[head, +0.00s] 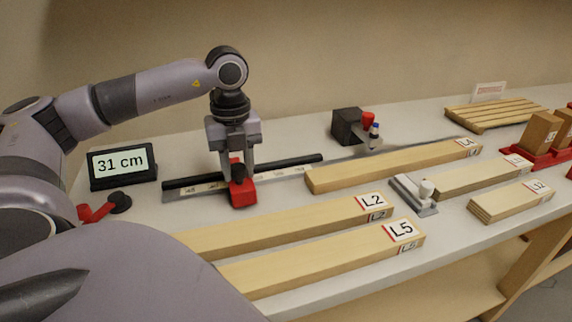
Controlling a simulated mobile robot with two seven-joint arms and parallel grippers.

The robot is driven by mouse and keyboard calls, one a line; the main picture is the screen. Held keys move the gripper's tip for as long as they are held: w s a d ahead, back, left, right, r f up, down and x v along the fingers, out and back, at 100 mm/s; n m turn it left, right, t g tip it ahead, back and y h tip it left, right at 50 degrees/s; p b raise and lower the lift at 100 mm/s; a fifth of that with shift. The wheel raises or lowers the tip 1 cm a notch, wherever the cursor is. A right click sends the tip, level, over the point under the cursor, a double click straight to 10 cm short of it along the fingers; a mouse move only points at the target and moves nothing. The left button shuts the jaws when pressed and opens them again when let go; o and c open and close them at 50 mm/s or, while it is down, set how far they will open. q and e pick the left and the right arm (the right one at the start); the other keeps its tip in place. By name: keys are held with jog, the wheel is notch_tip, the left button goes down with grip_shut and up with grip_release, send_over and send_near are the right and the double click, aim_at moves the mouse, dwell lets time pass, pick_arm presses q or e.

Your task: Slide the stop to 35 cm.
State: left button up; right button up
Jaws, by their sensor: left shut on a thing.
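The red stop (241,190) sits on the black rail (295,162) with a pale scale strip (201,188) along its front. My left gripper (236,168) points down from above and is shut on the stop. Its fingers hide part of the stop's top. The display (121,163) at the left of the rail reads 31 cm. My right gripper is not in the head view.
Long wooden boards labelled L2 (290,226) and L5 (325,259) lie in front of the rail. Another board (395,165) lies to its right. A dark block with a red knob (347,125) stands behind. A red lever (97,212) is at left.

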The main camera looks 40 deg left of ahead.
pick_arm(q)
jog(key=shift+s+a+b, duration=0.25)
jog(key=shift+s+a, duration=0.15)
jog(key=shift+s, duration=0.3)
jog(key=shift+s+a+b, duration=0.25)
jog(key=shift+s+a, duration=0.1)
jog(key=shift+s, duration=0.35)
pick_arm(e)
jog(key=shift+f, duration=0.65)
pick_arm(q)
jog(key=shift+s+a, duration=0.2)
jog(key=shift+s, duration=0.25)
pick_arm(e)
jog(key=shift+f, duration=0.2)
pick_arm(q)
jog(key=o, duration=0.8)
jog(key=shift+o, duration=0.2)
jog(key=shift+r, duration=0.2)
notch_tip(320, 180, up, 9)
jog(key=p, duration=0.7)
jog(key=shift+f, duration=0.2)
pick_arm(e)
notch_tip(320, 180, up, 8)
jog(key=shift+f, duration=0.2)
